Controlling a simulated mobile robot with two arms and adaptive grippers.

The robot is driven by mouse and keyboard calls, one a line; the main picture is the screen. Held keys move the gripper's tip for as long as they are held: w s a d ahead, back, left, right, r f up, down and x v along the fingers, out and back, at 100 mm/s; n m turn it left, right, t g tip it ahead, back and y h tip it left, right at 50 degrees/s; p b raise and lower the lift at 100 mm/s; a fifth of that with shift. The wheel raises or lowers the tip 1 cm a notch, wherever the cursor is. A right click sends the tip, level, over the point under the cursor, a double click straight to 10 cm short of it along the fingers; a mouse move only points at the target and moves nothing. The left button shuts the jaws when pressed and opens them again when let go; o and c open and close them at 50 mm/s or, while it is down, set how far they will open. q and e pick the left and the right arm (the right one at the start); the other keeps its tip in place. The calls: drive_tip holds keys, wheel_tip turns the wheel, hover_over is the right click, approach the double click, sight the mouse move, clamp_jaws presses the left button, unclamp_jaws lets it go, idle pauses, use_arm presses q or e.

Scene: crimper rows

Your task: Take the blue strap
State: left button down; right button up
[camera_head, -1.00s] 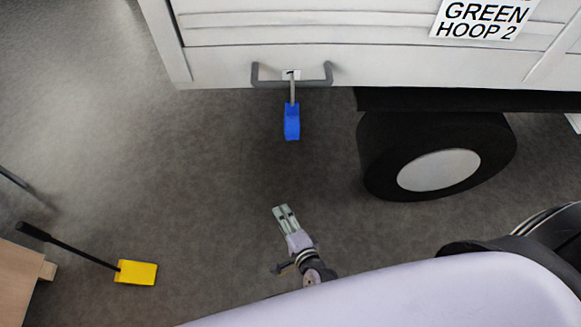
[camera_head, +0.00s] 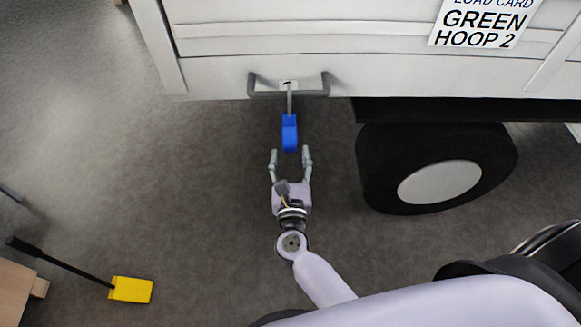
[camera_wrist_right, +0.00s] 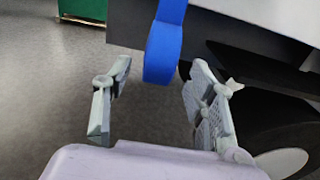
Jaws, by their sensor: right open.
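The blue strap (camera_head: 289,133) hangs from a grey stem below the grey handle (camera_head: 289,92) on the white vehicle side. My right gripper (camera_head: 291,152) is open, with its two fingers pointing up the picture at the strap's lower end. In the right wrist view the strap (camera_wrist_right: 163,50) hangs between the two spread fingers of the right gripper (camera_wrist_right: 158,100), a little beyond them and touching neither. My left gripper is not in view.
The white vehicle side (camera_head: 220,60) has a sign (camera_head: 485,22) reading "GREEN HOOP 2". A black wheel (camera_head: 375,170) stands to the right of the strap. A yellow block (camera_head: 131,290) on a black rod lies lower left. A green container (camera_wrist_right: 82,12) shows in the wrist view.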

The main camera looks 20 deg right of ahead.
sight(289, 134)
drive_tip(key=shift+x, duration=3.05)
drive_tip(key=shift+c, duration=0.2)
clamp_jaws()
drive_tip(key=shift+r, duration=0.15)
drive_tip(key=shift+r+p, duration=1.15)
drive_tip(key=shift+r, duration=0.4)
